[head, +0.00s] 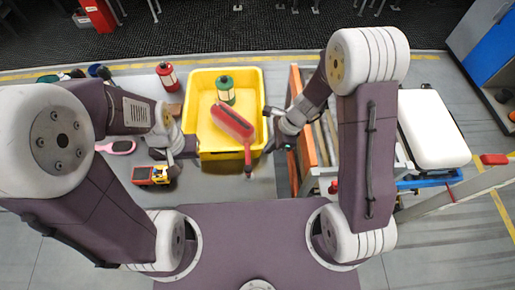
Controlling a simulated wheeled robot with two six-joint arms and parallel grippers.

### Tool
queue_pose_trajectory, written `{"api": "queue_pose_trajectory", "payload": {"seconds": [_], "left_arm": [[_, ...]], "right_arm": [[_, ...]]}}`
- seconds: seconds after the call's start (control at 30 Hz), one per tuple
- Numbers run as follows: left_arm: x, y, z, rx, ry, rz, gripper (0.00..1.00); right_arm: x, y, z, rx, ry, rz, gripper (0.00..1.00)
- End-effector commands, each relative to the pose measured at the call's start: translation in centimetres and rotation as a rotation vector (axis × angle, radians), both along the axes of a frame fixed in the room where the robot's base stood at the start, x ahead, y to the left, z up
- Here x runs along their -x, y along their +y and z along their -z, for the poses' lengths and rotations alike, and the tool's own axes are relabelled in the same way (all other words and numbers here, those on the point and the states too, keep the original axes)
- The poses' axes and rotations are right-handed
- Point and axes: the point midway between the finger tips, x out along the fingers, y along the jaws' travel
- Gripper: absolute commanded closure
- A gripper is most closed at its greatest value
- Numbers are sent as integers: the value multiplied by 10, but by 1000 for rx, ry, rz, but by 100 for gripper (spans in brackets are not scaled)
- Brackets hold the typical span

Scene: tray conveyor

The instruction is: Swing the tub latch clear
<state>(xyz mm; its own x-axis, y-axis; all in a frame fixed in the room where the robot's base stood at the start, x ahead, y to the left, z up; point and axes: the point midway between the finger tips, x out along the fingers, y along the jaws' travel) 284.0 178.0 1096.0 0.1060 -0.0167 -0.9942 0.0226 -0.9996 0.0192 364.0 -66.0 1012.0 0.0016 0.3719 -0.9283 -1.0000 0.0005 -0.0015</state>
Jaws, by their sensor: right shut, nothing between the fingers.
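The yellow tub (257,82) stands in front of me in the head view. A red brush (232,122) and a green canister (224,88) are in it, and the brush handle reaches past the tub's near rim. I cannot pick out the tub latch; it may be small or hidden. My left gripper (188,150) is at the tub's near left corner, its fingers too unclear to read. My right gripper (270,146) is shut and empty beside the tub's near right corner. I cannot tell whether either gripper touches the tub.
An orange-edged conveyor frame (296,85) runs close to the tub's right side. A red canister (167,76) stands to the tub's left. An orange-yellow meter (151,175) and a pink-faced paddle-shaped object (117,147) lie at left. A white-topped stool or case (433,128) is at right.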

Motion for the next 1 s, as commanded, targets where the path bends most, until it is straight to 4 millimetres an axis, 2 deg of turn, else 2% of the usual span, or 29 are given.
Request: {"api": "queue_pose_trajectory", "payload": {"seconds": [0.03, 0.07, 0.2, 0.33, 1.0], "left_arm": [[0, 0, 2, 0, 0, 0, 64], [0, 0, -4, 0, 1, 0, 64], [0, 0, -9, 0, 0, 0, 64], [0, 0, -11, 0, 0, 0, 64], [0, 0, -15, 0, 0, 0, 64]], "right_arm": [[1, 5, 8, 1, 3, -4, 100], [0, 12, 3, 1, -1, -5, 100], [0, 31, 2, 1, 0, -4, 100], [0, 40, 3, 1, -2, -1, 100], [-1, 40, 3, 0, 0, -45, 100]]}}
